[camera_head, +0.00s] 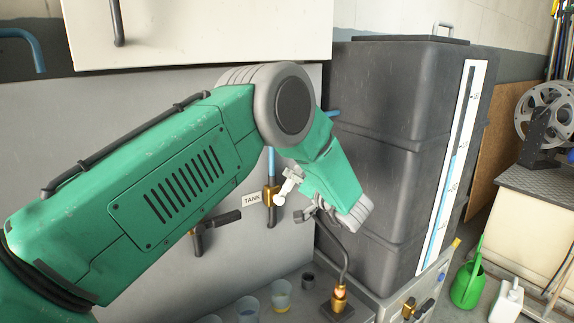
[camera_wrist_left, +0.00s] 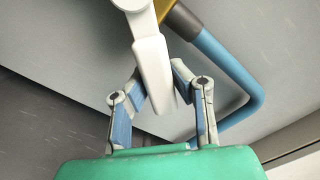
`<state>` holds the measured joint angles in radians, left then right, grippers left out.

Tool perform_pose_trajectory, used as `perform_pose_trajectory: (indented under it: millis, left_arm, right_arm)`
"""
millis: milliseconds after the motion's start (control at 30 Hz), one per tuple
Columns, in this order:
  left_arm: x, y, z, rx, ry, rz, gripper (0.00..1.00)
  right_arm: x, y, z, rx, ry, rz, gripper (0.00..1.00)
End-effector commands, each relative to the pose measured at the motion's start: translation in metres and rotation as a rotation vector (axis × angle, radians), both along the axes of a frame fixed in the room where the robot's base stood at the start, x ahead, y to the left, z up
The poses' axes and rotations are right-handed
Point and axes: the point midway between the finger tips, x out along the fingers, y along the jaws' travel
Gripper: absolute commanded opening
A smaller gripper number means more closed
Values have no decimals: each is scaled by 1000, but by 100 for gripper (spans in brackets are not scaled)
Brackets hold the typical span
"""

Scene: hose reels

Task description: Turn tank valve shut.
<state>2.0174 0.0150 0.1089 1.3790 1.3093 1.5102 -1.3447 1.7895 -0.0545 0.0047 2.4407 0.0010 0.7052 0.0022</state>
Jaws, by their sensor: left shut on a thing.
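The tank valve has a brass body (camera_head: 269,195) on a blue vertical pipe, beside a "TANK" label (camera_head: 252,199). My right gripper is not in view.
A large dark tank (camera_head: 385,130) with a level gauge (camera_head: 452,165) stands close on the right. A second valve with a dark lever (camera_head: 222,218) is at lower left. Cups (camera_head: 281,297) and a gooseneck with brass tip (camera_head: 340,297) stand below. A white cabinet (camera_head: 200,30) hangs above.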

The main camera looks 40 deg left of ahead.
Motion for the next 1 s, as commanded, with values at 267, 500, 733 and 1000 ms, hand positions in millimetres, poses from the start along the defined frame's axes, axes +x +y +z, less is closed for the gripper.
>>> perform_pose_trajectory:
  millis: [267, 500, 733, 1000]
  left_arm:
    - [10, -8, -20, 65, 258, -9, 0]
    - [17, -10, -36, 127, 474, -13, 0]
    - [20, -12, -50, 179, 652, -15, 0]
    - [21, -13, -61, 219, 792, -18, 0]
  right_arm:
    - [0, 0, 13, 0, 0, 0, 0]
    - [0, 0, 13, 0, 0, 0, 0]
    - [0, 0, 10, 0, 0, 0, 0]
    - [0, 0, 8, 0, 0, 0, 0]
